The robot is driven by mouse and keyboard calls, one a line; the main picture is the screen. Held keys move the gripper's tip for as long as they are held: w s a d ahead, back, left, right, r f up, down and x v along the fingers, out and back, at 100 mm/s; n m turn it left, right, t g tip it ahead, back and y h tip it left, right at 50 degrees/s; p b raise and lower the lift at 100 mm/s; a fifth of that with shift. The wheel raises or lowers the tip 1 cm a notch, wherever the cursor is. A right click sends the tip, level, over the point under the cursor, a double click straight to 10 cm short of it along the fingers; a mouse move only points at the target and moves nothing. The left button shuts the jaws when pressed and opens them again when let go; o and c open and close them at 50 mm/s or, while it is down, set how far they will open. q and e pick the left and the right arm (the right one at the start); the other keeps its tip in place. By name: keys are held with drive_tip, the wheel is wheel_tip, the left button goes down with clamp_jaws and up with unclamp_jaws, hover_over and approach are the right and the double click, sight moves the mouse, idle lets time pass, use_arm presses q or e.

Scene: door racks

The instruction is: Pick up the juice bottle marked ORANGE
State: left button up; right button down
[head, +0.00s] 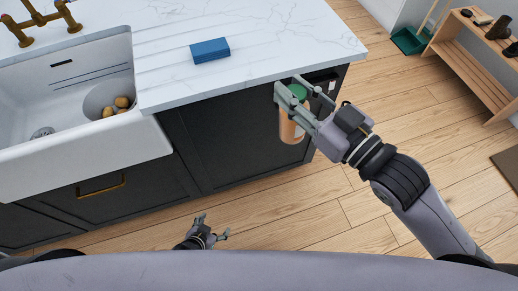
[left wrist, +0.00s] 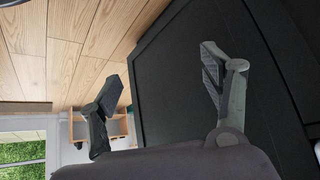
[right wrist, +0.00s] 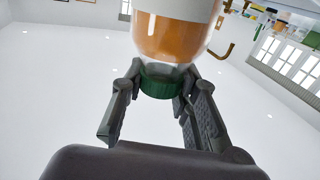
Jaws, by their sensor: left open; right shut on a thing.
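A bottle with orange contents (head: 291,122) and a green cap (head: 299,91) is in front of the dark cabinet, below the counter edge, in the head view. My right gripper (head: 292,88) is shut on it near its cap. In the right wrist view the fingers (right wrist: 163,72) close around the neck of the bottle (right wrist: 172,36), just by the green cap. No ORANGE marking can be read; part of the bottle is hidden by the fingers. My left gripper (head: 211,229) is open and empty, low over the floor; its fingers (left wrist: 160,88) are spread beside a dark panel in the left wrist view.
The white counter (head: 270,50) holds a blue block (head: 210,50). A white sink (head: 80,150) with brown round items (head: 114,106) is at left. The dark cabinet (head: 225,143) stands below. A wooden shelf (head: 470,70) and green dustpan (head: 409,41) are far right. Floor at right is clear.

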drive_tip(key=shift+r, duration=0.1)
use_arm(q)
drive_tip(key=w+d+r+m+t+h, duration=0.1)
drive_tip(key=w+d+r, duration=0.15)
drive_tip(key=r, duration=0.55)
drive_tip(key=w+d+r+t+h, duration=0.2)
drive_tip(key=d+r, duration=0.2)
drive_tip(key=r, duration=0.3)
drive_tip(key=w+d+r+m+t+h, duration=0.15)
drive_tip(key=d+r, duration=0.25)
drive_tip(key=r, duration=0.4)
drive_tip(key=s+d+r+t+h, duration=0.1)
drive_tip(key=d+r+h, duration=0.15)
drive_tip(key=r, duration=0.95)
drive_tip(key=s+d+r+t+h, duration=0.2)
drive_tip(key=d+r, duration=0.1)
drive_tip(key=r, duration=0.9)
drive_tip(key=shift+m+g, duration=0.25)
drive_tip(key=x, duration=1.2)
drive_tip(key=shift+w+a+r, duration=0.1)
drive_tip(key=shift+w+a, duration=0.05)
drive_tip(key=shift+a, duration=0.15)
